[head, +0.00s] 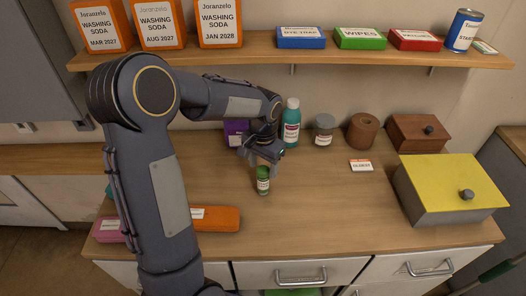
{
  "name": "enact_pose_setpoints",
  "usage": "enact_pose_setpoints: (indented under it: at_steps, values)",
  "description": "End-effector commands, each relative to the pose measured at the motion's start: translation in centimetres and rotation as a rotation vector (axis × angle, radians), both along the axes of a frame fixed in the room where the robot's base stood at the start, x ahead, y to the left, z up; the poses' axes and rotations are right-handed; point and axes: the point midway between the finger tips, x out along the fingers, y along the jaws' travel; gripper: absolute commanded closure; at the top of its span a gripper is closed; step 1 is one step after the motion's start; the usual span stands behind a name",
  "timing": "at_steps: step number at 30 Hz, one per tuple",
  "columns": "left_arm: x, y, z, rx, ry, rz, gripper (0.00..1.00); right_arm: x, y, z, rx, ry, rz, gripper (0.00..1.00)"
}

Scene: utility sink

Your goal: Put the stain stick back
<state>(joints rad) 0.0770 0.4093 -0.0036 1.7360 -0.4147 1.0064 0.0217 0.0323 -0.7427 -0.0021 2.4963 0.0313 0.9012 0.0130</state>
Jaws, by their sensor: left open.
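A small green stick-shaped container (263,186) with a white label stands upright on the wooden counter; it looks like the stain stick, but its label is too small to read. My left gripper (264,161) is open just above and behind its top. I cannot tell whether the fingers touch it. My left arm crosses the left half of the head view and hides part of the counter and wall. My right gripper is not in view.
Behind the gripper stand a teal bottle (291,122), a grey-lidded jar (323,130) and a purple box (236,130). A brown roll (362,131), a wooden box (419,132) and a yellow-lidded box (453,185) stand right. A shelf (270,50) runs above. The front middle counter is clear.

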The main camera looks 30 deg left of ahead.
Motion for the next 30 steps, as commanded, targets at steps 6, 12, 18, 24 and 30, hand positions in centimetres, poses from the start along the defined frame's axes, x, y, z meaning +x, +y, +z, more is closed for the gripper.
enact_pose_setpoints:
  at_steps: [6, 12, 18, 24, 30]
  values:
    - [0.0, 0.0, 4.6, 0.000, -0.004, 0.001, 0.44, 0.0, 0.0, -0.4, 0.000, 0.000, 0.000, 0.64]
    - [-0.1, 0.0, 6.8, 0.000, -0.001, 0.000, 0.44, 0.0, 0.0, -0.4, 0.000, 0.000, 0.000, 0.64]
    - [-3.5, -0.4, 9.2, -0.055, -0.066, 0.035, 0.44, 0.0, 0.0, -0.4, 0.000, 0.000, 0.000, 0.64]
    - [-12.3, -2.5, 11.5, -0.197, -0.228, 0.126, 0.44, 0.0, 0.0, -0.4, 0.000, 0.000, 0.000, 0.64]
    - [-19.2, -5.5, 10.5, -0.327, -0.373, 0.215, 0.44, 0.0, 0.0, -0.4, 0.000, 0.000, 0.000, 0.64]
